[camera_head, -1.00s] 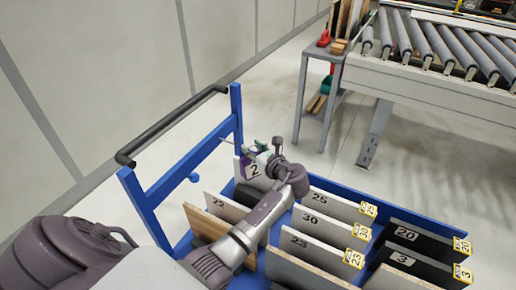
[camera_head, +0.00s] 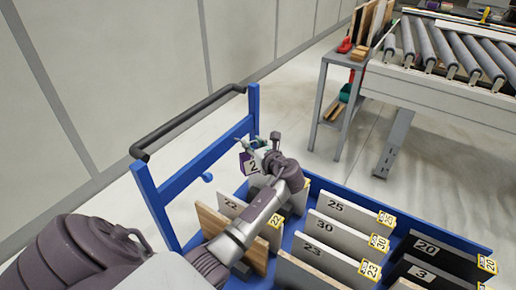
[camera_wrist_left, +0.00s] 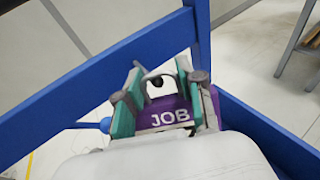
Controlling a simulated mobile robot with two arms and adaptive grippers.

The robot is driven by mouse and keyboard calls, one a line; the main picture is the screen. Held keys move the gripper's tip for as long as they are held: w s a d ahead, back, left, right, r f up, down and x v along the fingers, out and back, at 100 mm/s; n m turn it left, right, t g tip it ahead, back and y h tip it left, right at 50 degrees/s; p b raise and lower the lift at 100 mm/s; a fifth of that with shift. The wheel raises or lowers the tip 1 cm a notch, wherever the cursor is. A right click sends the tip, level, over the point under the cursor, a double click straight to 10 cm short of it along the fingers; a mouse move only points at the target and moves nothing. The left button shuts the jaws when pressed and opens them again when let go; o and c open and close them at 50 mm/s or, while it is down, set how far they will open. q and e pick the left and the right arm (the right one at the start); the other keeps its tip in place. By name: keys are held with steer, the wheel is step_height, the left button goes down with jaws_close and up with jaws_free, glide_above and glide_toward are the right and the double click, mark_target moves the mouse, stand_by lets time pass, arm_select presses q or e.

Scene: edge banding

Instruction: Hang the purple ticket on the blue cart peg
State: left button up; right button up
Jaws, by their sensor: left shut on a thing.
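The purple ticket (camera_head: 249,165), marked "2" on a white patch in the head view, is held in my left gripper (camera_head: 257,147). The blue cart peg (camera_head: 207,178), with a round knob, sticks out from the cart's end frame. The peg (camera_wrist_left: 104,125) also shows left of the gripper in the wrist view. Ticket and peg are apart. My right gripper is out of view.
The blue cart frame (camera_head: 200,165) with a black handle bar (camera_head: 190,122) stands close by the gripper. Numbered panels (camera_head: 340,235) stand in rows on the cart below. A roller conveyor (camera_head: 440,60) and a side table (camera_head: 345,62) are at the back right.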

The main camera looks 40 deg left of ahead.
arm_select(q)
steer(key=shift+s+a+f+b, duration=0.1)
steer(key=shift+a+f+b, duration=0.05)
steer(key=shift+a+b, duration=1)
steer(key=shift+a+p, duration=0.35)
steer(key=shift+p, duration=0.2)
steer(key=shift+s+a+f, duration=0.1)
steer(key=shift+a+f, duration=0.05)
steer(key=shift+a, duration=0.2)
steer(key=shift+f+p, duration=0.2)
steer(key=shift+p, duration=0.35)
steer(key=o, duration=0.9)
